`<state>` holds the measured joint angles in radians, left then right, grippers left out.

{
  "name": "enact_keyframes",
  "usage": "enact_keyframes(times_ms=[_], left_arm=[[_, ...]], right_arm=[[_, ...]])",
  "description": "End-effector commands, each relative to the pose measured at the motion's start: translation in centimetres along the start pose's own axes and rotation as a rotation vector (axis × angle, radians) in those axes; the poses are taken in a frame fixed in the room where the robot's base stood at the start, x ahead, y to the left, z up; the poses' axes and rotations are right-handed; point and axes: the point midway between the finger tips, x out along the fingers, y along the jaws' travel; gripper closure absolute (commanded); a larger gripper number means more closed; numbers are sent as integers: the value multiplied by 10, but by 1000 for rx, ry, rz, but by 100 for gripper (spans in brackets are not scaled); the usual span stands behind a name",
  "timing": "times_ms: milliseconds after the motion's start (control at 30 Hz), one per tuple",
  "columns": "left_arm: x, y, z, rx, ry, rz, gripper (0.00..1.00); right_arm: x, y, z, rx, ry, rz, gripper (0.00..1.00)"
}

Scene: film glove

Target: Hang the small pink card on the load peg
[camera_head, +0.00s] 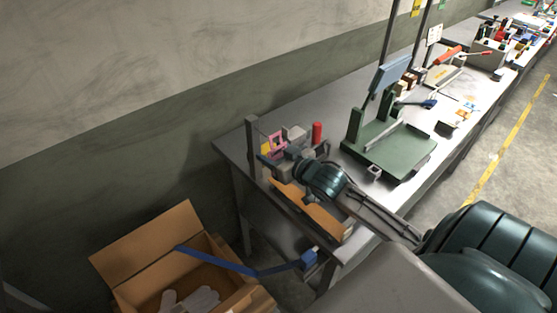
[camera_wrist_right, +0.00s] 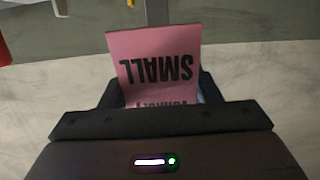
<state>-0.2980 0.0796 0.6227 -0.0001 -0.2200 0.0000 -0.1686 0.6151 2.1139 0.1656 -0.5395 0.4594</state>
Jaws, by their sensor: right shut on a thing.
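The small pink card (camera_head: 277,143) is up near the left end of the bench. In the right wrist view the card (camera_wrist_right: 155,45) stands out between the fingers, its black word SMALL upside down, with a second line partly hidden by the gripper. My right gripper (camera_head: 280,154) is shut on the card; it also shows in the right wrist view (camera_wrist_right: 160,92). A grey upright post (camera_head: 252,145) stands just left of the card, and a grey post (camera_wrist_right: 157,12) shows behind its top edge. I cannot make out the load peg for certain. My left gripper is not in view.
A red cylinder (camera_head: 317,132) stands right of the gripper. A green machine (camera_head: 400,150) with a tall frame is farther right on the bench (camera_head: 340,95). An open cardboard box (camera_head: 150,240) is at lower left.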

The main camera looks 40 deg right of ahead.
Motion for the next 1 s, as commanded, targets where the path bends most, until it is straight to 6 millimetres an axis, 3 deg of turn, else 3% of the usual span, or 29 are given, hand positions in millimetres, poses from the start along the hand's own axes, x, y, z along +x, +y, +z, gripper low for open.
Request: enact_keyframes(times_ms=[567, 1000], left_arm=[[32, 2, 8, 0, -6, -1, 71], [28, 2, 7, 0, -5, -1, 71]], right_arm=[[35, 0, -3, 2, 2, -1, 64], [48, 0, 1, 0, 0, -2, 64]])
